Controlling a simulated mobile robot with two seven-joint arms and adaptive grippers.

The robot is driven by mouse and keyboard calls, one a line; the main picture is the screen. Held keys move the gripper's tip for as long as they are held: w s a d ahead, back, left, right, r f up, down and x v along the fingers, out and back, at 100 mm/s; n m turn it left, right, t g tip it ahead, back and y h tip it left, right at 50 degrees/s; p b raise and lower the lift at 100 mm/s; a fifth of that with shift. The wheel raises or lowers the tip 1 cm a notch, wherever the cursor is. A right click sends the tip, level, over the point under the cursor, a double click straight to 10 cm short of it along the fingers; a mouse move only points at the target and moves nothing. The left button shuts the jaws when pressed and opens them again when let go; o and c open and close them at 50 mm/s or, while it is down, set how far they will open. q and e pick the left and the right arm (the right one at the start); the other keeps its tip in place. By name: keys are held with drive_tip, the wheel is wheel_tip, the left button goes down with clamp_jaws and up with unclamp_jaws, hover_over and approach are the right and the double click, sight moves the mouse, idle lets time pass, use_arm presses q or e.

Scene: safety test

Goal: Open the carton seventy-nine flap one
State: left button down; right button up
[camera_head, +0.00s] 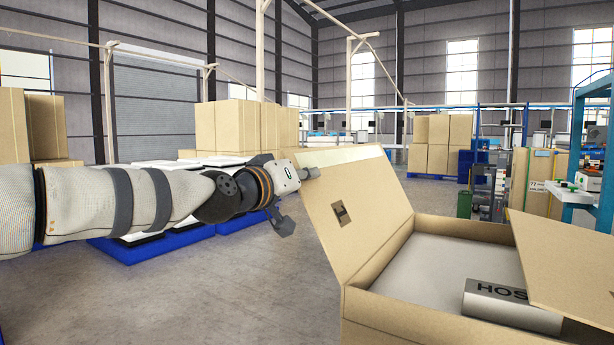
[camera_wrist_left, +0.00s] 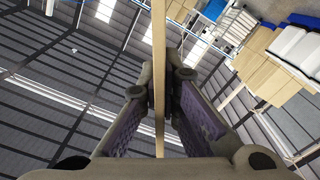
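The brown carton (camera_head: 400,314) stands open at the lower right in the head view. Another flap (camera_head: 565,262) sticks out on the right. My right gripper is not in view.
Blue pallets (camera_head: 165,243) with white-topped goods and stacked boxes (camera_head: 240,127) stand behind my left arm. A blue frame (camera_head: 583,150) stands at right. Grey floor (camera_head: 240,300) is clear left of the carton.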

use_arm(q)
drive_tip(key=shift+f, duration=0.1)
drive_tip(key=c, duration=2.1)
unclamp_jaws()
